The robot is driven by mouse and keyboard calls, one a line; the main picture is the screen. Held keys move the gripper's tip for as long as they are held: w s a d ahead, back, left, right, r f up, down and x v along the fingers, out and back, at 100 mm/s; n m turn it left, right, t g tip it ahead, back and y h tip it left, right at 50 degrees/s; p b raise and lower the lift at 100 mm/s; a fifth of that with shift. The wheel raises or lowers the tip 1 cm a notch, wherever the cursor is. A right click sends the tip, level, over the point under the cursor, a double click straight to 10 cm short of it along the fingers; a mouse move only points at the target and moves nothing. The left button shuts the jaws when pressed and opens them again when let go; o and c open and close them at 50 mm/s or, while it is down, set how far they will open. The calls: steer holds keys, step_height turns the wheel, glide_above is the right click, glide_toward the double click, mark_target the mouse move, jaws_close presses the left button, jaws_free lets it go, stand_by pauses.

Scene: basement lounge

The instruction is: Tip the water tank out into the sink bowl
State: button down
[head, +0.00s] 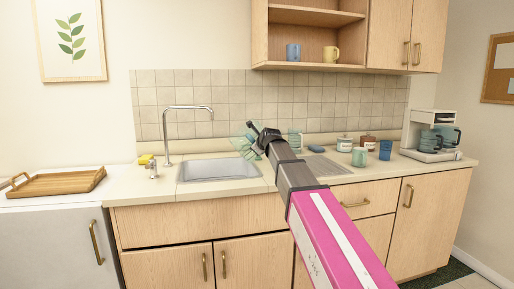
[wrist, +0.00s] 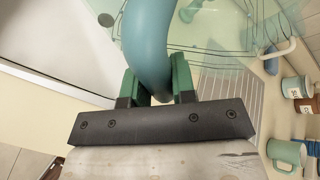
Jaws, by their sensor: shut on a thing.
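My gripper (head: 262,136) is shut on the blue-green handle (wrist: 147,45) of the water tank, which passes between my green fingers in the wrist view (wrist: 156,82). The tank (head: 244,146) is clear and green-tinted. It looks tilted, its body to the left of my gripper, above the right back part of the sink bowl. In the wrist view its see-through wall (wrist: 207,28) spreads past the handle. The steel sink bowl (head: 215,169) lies below and left of it, and its pale inside fills the wrist view's upper left (wrist: 50,45). I cannot tell whether water is in the tank.
A tall faucet (head: 167,135) stands behind the bowl's left side, with a soap dispenser (head: 153,171) and yellow sponge (head: 146,160). Right of the ribbed drainboard (head: 322,166) stand a green mug (head: 360,157), a blue cup (head: 385,150), canisters (head: 345,143) and a coffee machine (head: 432,137).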

steer(key=shift+s+a+f+m+y, duration=0.1)
steer(key=shift+a+f+m+y, duration=0.1)
steer(key=shift+f+m+y, duration=0.4)
steer(key=a+m+y, duration=0.1)
steer(key=f+m+y, duration=0.1)
steer(key=a+f+m, duration=0.1)
steer(key=shift+s+a+f+m+y, duration=0.2)
steer(key=shift+s+a+m+y, duration=0.1)
steer(key=shift+s+y, duration=0.1)
steer(key=shift+w+r, duration=0.1)
steer(key=shift+r, duration=2.4)
